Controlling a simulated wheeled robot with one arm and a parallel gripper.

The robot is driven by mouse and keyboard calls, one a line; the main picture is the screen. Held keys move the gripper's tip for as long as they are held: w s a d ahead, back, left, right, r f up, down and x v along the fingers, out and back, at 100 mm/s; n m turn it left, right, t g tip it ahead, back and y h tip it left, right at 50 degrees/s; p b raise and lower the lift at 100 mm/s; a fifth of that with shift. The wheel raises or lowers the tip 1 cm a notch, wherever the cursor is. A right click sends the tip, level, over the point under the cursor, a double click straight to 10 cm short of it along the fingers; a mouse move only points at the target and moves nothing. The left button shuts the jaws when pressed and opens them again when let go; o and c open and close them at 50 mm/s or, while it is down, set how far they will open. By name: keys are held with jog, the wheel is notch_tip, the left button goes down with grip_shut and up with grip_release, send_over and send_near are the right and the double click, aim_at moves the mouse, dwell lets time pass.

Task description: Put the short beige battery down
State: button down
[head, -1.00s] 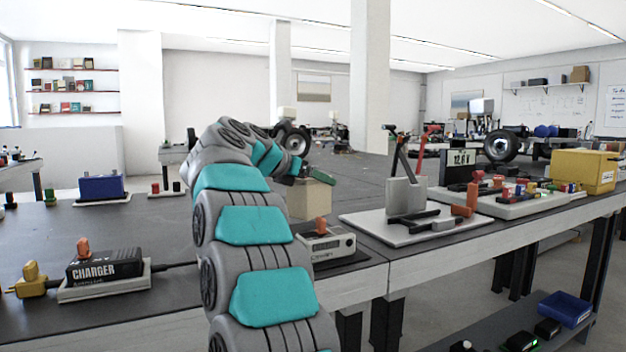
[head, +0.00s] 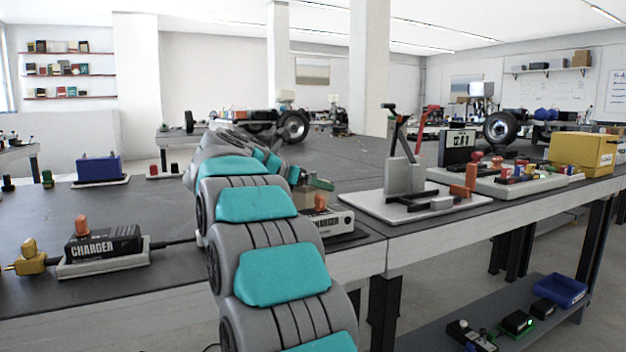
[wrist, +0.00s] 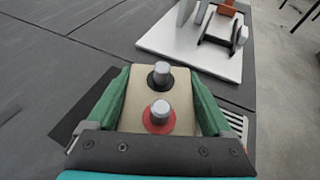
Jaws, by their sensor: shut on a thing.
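The short beige battery (wrist: 140,85) sits between the green fingers of my gripper (wrist: 158,78) in the wrist view. Its top shows two grey terminals, one with a black ring and one with a red ring. My gripper is shut on its sides. In the head view the battery (head: 308,197) is small and partly hidden by my arm and gripper (head: 318,184). It is low over the bench, just behind a pale tester-like box (head: 338,222). Its underside is hidden, so I cannot tell whether it touches the bench.
A dark mat (wrist: 72,128) shows beside the battery in the wrist view. A white board with a grey stand (head: 385,208) is to the right. A charger (head: 104,243) with a yellow plug (head: 30,258) is at the left.

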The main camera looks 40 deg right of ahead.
dwell(0.3)
grip_release()
